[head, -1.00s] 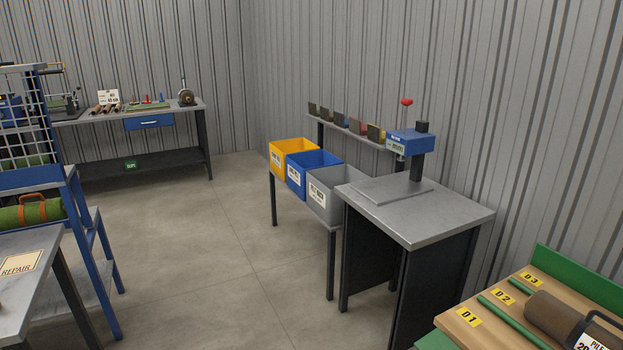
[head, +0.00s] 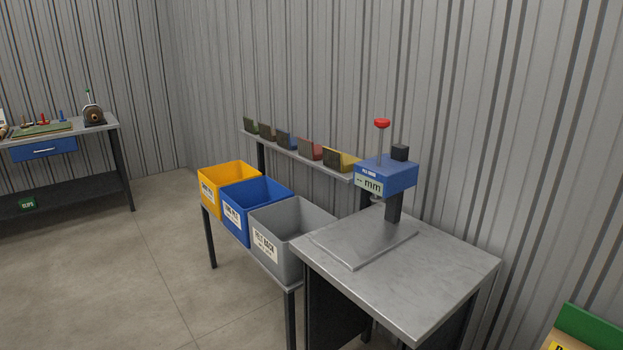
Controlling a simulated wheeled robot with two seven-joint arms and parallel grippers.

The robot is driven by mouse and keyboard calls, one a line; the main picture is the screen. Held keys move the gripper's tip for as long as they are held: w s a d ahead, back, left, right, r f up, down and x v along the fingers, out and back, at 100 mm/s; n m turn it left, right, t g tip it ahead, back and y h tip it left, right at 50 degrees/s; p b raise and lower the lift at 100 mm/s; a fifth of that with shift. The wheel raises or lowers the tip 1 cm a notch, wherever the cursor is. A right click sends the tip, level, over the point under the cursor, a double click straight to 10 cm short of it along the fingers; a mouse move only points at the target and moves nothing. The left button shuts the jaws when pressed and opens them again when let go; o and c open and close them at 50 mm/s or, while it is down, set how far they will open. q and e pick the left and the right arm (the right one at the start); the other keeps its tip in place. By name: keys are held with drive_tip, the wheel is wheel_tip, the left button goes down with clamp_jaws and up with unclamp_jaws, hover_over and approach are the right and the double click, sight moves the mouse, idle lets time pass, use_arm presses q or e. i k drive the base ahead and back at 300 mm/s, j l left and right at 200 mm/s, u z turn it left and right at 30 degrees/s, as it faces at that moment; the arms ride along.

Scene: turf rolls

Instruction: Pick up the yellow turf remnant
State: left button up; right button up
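Several small turf remnants stand in a row on a narrow grey shelf (head: 285,150) against the corrugated wall. The yellow turf remnant (head: 347,161) is at the right end of the row. It looks like a thin, dark square with yellow along its top right, leaning upright. It is close to the left of the blue press head of a measuring stand. To its left are a reddish remnant (head: 310,149) and a blue one (head: 286,141). Neither of my grippers is in view.
Yellow (head: 208,196), blue (head: 235,218) and grey (head: 270,255) bins stand on a low bench in front of the shelf. A grey table (head: 450,262) with the blue-headed measuring stand (head: 386,176) is to their right. Open floor (head: 150,270) lies at the left.

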sight(339, 162)
drive_tip(key=i+j+z, duration=0.35)
drive_tip(key=i, duration=0.2)
drive_tip(key=i+j+z, duration=0.15)
drive_tip(key=z, duration=0.8)
drive_tip(key=i+j+z, duration=0.15)
drive_tip(key=j+z, duration=0.25)
drive_tip(key=j, duration=0.4)
drive_tip(key=j+z, duration=0.35)
drive_tip(key=j, duration=0.5)
drive_tip(key=j+z, duration=0.1)
drive_tip(key=j, duration=1.25)
drive_tip(key=k+j, duration=0.1)
drive_tip(key=j, duration=1.25)
drive_tip(key=j+z, duration=0.05)
